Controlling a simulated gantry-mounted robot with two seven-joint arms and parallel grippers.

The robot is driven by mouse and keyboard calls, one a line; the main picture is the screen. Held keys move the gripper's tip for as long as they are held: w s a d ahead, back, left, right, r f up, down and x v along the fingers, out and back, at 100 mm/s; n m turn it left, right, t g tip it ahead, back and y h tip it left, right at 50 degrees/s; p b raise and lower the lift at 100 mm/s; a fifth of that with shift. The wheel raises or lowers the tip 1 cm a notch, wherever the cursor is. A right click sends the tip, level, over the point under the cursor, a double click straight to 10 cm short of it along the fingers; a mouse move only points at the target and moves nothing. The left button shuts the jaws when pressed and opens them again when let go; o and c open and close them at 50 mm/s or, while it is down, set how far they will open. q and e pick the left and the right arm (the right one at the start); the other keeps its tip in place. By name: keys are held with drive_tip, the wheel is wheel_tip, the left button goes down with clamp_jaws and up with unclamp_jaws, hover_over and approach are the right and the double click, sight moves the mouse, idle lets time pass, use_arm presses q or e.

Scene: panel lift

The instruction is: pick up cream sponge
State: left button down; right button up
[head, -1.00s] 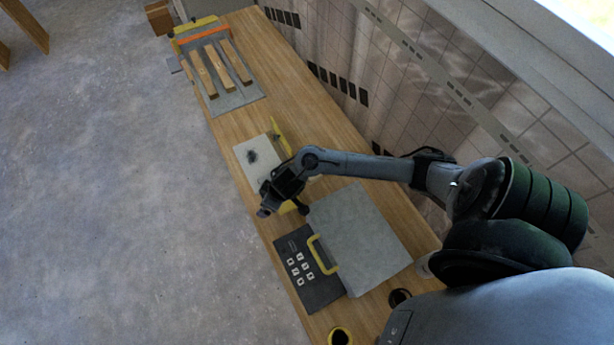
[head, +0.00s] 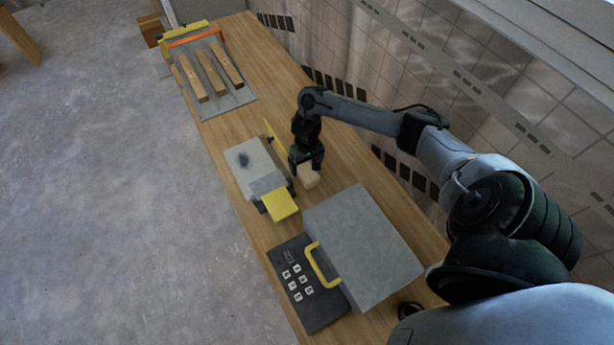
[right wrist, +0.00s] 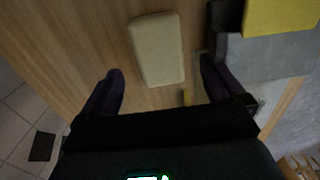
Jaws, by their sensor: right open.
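The cream sponge (head: 308,176) lies on the wooden bench, between the grey box with yellow parts and the wall side. In the right wrist view the sponge (right wrist: 157,48) is a pale rounded block. My right gripper (head: 306,170) is above and beside it in the head view, partly covering it. In the right wrist view its two dark fingers (right wrist: 160,82) are spread apart with nothing between their bases, and the sponge lies between and just beyond the tips. My left gripper is not in view.
A grey-topped box (head: 252,168) with a yellow block (head: 280,204) and upright yellow strip stands close to the sponge. A large grey panel (head: 363,240) with a yellow handle and dark keypad plate (head: 300,283) lies nearer. Wooden bars (head: 212,72) sit at the far end.

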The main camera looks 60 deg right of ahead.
sight(307, 172)
drive_tip(key=shift+s+f+b, duration=0.1)
drive_tip(key=shift+f+b, duration=0.55)
drive_tip(key=shift+f, duration=2.05)
drive_tip(key=shift+c, duration=0.3)
drive_tip(key=c, duration=1)
